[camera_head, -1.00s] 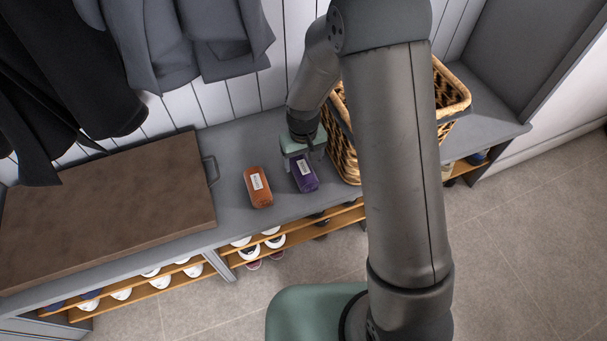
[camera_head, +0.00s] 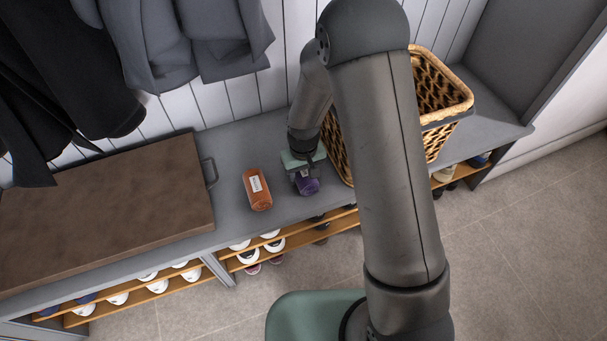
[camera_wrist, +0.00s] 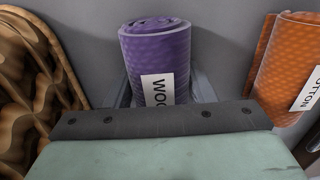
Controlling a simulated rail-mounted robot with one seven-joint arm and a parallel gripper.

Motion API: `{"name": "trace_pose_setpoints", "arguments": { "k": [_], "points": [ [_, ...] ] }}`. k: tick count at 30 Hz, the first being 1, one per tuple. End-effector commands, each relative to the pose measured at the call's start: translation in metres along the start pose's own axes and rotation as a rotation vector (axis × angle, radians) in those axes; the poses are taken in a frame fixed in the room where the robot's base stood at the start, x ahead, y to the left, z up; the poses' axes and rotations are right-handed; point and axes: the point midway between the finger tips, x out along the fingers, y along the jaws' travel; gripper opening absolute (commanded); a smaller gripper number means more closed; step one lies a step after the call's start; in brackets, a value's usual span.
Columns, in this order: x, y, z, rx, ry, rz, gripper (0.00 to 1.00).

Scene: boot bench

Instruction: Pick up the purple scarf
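The purple scarf (camera_head: 308,186) is a rolled bundle on the grey bench top. It also shows in the wrist view (camera_wrist: 157,52), with a white label partly reading "WOO". My gripper (camera_head: 304,178) is low over the scarf and hides part of it in the head view. In the wrist view my gripper's fingers (camera_wrist: 163,92) stand on either side of the scarf, largely hidden behind the palm. They look open, with the scarf between them; firm contact does not show.
An orange rolled bundle (camera_head: 257,188) lies to the left of the scarf on the bench. A wicker basket (camera_head: 440,88) stands close on the right. A brown panel (camera_head: 110,215) with a handle covers the bench's left side. Shoes sit on racks below; coats hang above.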

Motion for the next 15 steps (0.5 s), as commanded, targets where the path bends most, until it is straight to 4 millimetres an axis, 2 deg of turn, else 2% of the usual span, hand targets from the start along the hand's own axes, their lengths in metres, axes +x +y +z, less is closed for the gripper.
{"name": "trace_pose_setpoints", "arguments": {
  "k": [10,15],
  "points": [
    [-0.004,0.0,0.0,0.0,0.001,0.0,0.25],
    [-0.02,0.0,-0.001,0.0,0.003,0.0,0.25]
  ]
}}
